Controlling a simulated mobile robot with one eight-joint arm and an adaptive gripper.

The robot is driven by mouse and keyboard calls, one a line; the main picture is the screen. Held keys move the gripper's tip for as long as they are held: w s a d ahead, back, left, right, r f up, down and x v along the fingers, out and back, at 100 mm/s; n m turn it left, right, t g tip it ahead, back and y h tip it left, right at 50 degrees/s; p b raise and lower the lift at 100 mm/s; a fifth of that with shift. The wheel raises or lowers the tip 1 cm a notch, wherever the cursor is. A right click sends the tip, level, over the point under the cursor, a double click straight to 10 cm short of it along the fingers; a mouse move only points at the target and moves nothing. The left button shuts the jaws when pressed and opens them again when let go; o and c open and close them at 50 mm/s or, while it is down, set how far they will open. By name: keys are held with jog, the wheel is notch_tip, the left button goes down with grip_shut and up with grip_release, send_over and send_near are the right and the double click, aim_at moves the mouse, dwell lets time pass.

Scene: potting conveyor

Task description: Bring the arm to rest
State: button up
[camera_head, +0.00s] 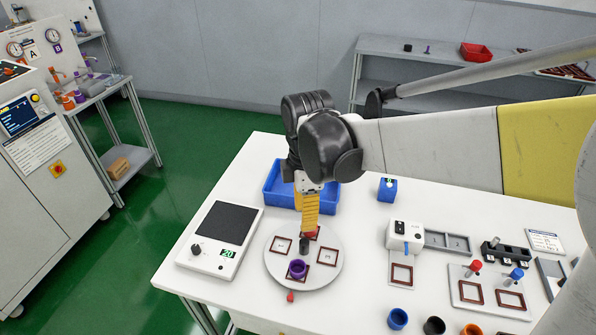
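My arm reaches in from the right over the white table (258,150), its dark wrist bent downward. My gripper (304,240), with yellow fingers, points down over the back part of a round grey plate (277,265). A small dark piece shows at the fingertips; I cannot tell whether it is the tips themselves or something held. The finger gap is not visible. A purple cup (298,268) stands on the plate in front of the gripper, apart from it. Dark red square frames (281,245) lie on the plate, one partly hidden behind the fingertips.
A blue bin (272,197) stands behind the gripper, partly hidden by it. A flat device marked 20 (212,262) is left of the plate. A blue block (387,190), a white device (404,235) and small coloured cups (398,318) are to the right. A shelf (380,45) stands against the wall.

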jog(key=s+d+r+m+t, duration=0.2)
jog(key=s+d+m, duration=0.3)
jog(key=m, duration=0.4)
jog(key=s+d+r+m+t, duration=0.3)
jog(key=s+d+m+t, duration=0.2)
jog(key=d+m, duration=0.3)
jog(key=shift+s+d+r+m, duration=0.25)
jog(key=shift+s+m, duration=0.15)
jog(key=shift+m, duration=0.8)
